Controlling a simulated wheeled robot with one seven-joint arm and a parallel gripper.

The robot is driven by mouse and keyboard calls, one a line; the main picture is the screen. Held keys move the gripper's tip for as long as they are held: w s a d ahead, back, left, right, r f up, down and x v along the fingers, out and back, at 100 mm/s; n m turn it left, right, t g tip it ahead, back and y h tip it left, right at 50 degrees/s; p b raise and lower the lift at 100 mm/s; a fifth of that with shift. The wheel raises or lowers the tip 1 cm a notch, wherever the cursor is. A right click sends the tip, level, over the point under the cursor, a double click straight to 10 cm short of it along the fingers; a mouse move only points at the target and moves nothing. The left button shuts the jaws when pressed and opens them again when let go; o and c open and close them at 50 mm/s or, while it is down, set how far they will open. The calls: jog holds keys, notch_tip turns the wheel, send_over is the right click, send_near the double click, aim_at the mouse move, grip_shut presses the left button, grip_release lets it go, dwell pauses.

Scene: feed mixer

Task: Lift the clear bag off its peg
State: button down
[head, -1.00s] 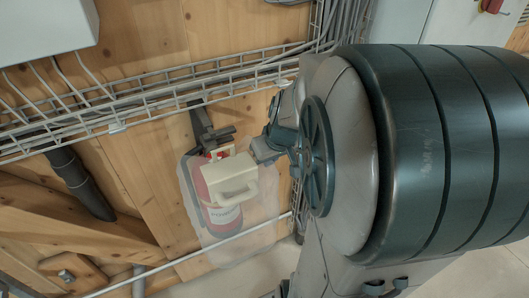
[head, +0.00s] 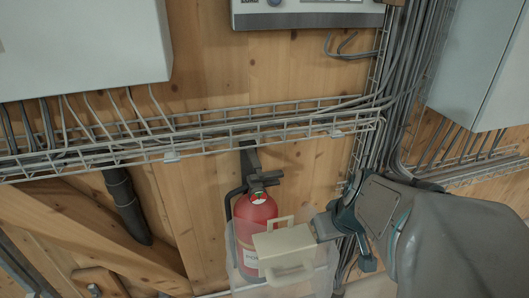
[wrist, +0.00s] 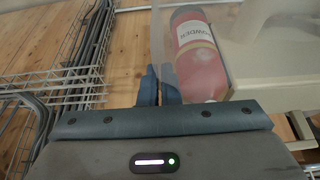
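The clear bag (head: 330,262) hangs in front of a red fire extinguisher (head: 252,222), which shows through it. A beige block with handles (head: 286,246) is at the bag's upper part; whether it belongs to the bag, I cannot tell. My gripper (head: 318,229) reaches in from the right to the block's upper right side. In the wrist view, my blue fingers (wrist: 159,85) are close together at the bag's (wrist: 162,28) left edge, with the beige block (wrist: 270,55) on the right. Whether bag film lies between the fingers is unclear. The peg is not clearly visible.
A wire cable tray (head: 215,137) runs along the wooden wall above the bag. Bundled cables (head: 400,90) descend on the right. A grey box (head: 80,45) is upper left, and another cabinet (head: 475,65) upper right. A dark pipe (head: 125,205) stands left.

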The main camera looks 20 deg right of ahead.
jog(key=shift+s+f+b, duration=0.1)
jog(key=shift+s+b, duration=0.45)
jog(key=shift+s, duration=0.5)
jog(key=shift+s+b, duration=0.35)
jog(key=shift+s, duration=0.45)
